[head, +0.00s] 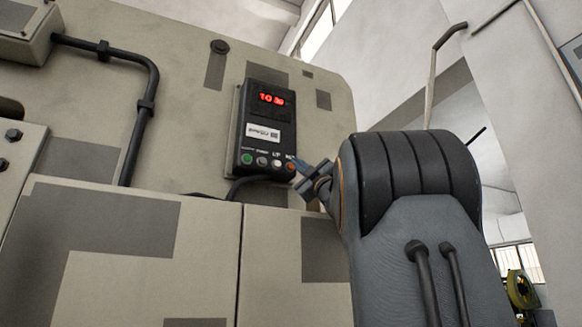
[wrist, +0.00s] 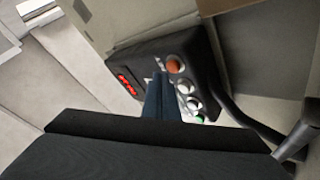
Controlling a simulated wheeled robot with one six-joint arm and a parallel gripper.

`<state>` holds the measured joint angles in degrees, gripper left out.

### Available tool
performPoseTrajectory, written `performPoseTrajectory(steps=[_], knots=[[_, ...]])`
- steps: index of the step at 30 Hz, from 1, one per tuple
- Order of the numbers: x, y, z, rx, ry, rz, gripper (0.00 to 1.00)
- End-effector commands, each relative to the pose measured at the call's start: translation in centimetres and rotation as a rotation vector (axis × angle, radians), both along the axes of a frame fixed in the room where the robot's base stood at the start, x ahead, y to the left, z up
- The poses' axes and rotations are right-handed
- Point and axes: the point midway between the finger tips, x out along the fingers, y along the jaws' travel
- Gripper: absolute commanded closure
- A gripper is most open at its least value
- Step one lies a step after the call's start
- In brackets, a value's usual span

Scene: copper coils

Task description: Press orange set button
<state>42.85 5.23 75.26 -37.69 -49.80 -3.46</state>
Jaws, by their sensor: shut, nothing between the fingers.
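The orange button (head: 290,166) is the rightmost in the row along the lower edge of a black control box (head: 267,110). In the wrist view, the orange button (wrist: 173,65) sits at the upper end of the row. My gripper (head: 299,164) is shut and empty, its blue-grey fingertips right beside the orange button. In the wrist view, my gripper (wrist: 158,77) overlaps the box face just left of and below the orange button. I cannot tell whether the tips touch the box.
A green button (head: 246,158) and two pale buttons share the row. A red lit display (head: 271,99) is above them. A black cable (head: 240,186) leaves the box below. The box is mounted on a large beige machine panel (head: 185,100).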

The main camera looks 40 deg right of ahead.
Motion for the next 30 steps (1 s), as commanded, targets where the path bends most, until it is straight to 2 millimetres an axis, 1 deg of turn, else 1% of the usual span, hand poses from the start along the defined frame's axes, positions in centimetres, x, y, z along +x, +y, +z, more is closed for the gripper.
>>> performPoseTrajectory(steps=[13,22,30], knots=[[0.03,-0.01,-0.01,0.000,0.000,0.000,1.00],[0.75,-0.14,0.05,-0.001,0.000,0.001,1.00],[0.78,-0.17,0.03,0.000,0.000,0.000,1.00]])
